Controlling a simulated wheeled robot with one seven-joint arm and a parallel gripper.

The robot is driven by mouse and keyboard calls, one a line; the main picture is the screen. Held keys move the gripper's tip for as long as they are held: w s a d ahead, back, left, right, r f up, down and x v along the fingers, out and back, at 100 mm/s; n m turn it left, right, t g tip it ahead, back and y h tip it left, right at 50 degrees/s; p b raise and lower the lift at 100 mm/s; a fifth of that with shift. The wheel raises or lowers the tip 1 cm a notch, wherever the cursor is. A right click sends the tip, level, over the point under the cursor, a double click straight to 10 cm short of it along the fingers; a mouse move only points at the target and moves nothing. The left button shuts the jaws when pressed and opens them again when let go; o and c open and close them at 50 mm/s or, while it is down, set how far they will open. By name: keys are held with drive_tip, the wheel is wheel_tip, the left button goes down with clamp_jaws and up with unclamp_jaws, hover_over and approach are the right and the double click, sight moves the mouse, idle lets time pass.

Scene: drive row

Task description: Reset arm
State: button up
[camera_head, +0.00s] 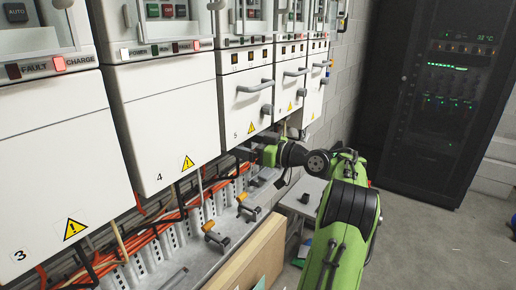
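My green and black arm (345,215) reaches in from the lower right and bends left at its wrist. My gripper (244,153) is at the lower front of the row of white drive cabinets, just below the drawer marked 5 (246,104). Its dark fingers are small and partly lost against the shadow and cables behind. I cannot tell whether it is open or shut, or whether it touches the cabinet. I see nothing clearly held.
Drawers 3 (50,175) and 4 (165,120) are to the left. Orange cables (165,225) and a grey ledge with levers (215,235) lie below. A wooden board (250,255) stands near my arm. A black rack (432,95) is at the back right; floor (440,250) is clear there.

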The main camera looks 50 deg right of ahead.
drive_tip(key=s+d+b, duration=0.1)
drive_tip(key=s+d, duration=0.1)
drive_tip(key=s, duration=0.6)
drive_tip(key=shift+s, duration=0.35)
drive_tip(key=shift+f, duration=0.1)
